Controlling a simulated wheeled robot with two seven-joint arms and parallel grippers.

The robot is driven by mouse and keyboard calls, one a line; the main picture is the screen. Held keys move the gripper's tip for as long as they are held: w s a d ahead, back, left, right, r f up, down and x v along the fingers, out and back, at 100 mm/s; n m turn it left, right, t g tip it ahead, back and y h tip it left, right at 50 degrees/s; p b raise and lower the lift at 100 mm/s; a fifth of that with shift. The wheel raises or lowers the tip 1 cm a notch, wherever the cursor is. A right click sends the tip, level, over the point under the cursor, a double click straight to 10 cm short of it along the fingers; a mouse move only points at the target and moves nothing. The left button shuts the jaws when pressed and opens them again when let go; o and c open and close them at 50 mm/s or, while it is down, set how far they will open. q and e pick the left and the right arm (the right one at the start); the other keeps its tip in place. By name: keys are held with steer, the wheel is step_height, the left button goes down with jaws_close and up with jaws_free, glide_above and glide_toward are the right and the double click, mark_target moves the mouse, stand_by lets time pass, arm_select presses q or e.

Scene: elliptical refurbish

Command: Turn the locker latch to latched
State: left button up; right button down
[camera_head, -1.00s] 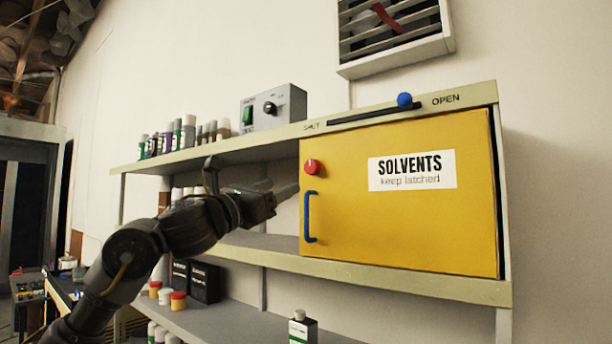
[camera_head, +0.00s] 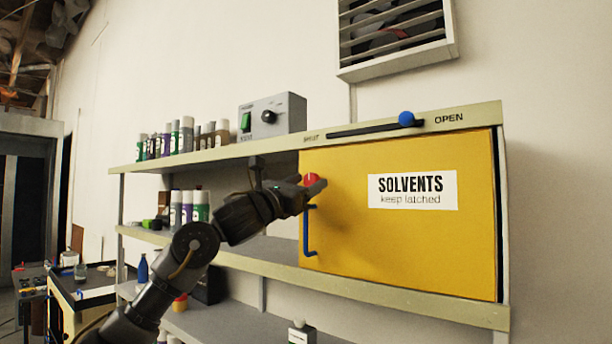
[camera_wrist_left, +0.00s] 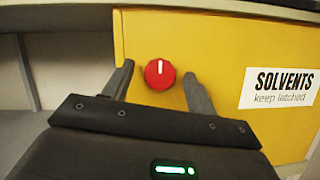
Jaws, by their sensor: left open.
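The yellow locker (camera_head: 400,240) with the SOLVENTS label is closed and stands on the shelf. Its latch is a round red knob (camera_wrist_left: 160,73) near the door's upper left; a white mark on it points straight up in the left wrist view. In the head view the red knob (camera_head: 311,179) is partly hidden by my left gripper (camera_head: 318,186). In the left wrist view my left gripper (camera_wrist_left: 158,82) is open, with one finger on each side of the knob and a visible gap to both. I cannot tell whether the fingertips touch the door. My right gripper is not in view.
A blue door handle (camera_head: 308,232) is just below the knob. A blue slider (camera_head: 406,119) sits toward OPEN on the rail above. Bottles (camera_head: 178,137) and a grey control box (camera_head: 272,116) stand on the top shelf. The space right of the knob is clear.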

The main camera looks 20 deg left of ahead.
arm_select(q)
steer(key=shift+w, duration=0.1)
steer(key=shift+c, duration=0.3)
steer(key=c, duration=0.9)
